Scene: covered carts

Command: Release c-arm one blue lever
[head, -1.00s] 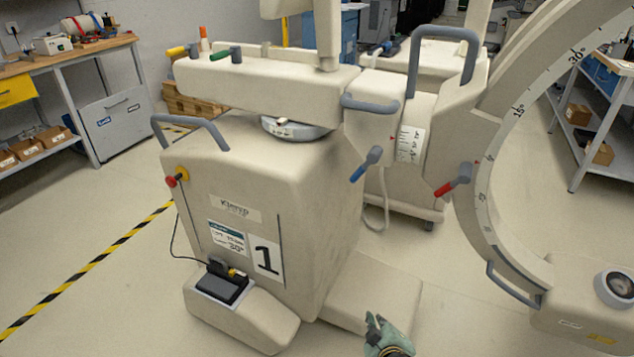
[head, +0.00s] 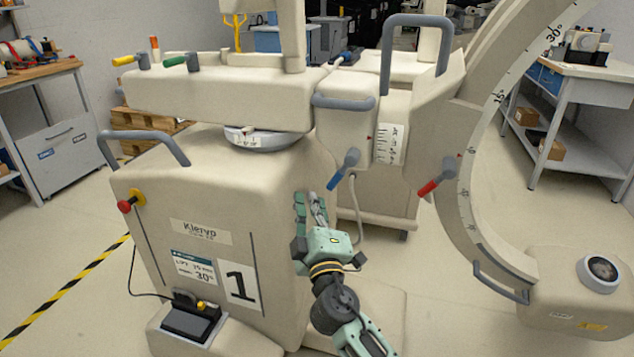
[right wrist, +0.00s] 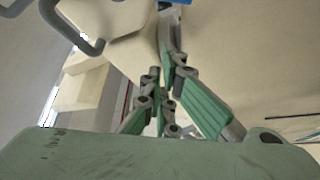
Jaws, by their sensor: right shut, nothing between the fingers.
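The c-arm one (head: 215,180) is a cream cart with a big black 1 on its front. Its blue lever (head: 338,177) hangs from the arm joint, grey at the hub and blue at the tip, slanting down left. My green right gripper (head: 311,204) is shut and empty, pointing up in front of the cart body. Its fingertips are just below left of the lever tip in the picture; I see no contact. In the right wrist view the fingers (right wrist: 165,80) are together, and a bit of blue shows at the top edge. My left gripper is not in view.
A red lever (head: 429,187) sits to the right, beside the curved c-arm (head: 475,190). A grey handle (head: 343,102) is above the blue lever. Yellow and green levers are on the top left arm. A shelf table (head: 580,90) stands at the right.

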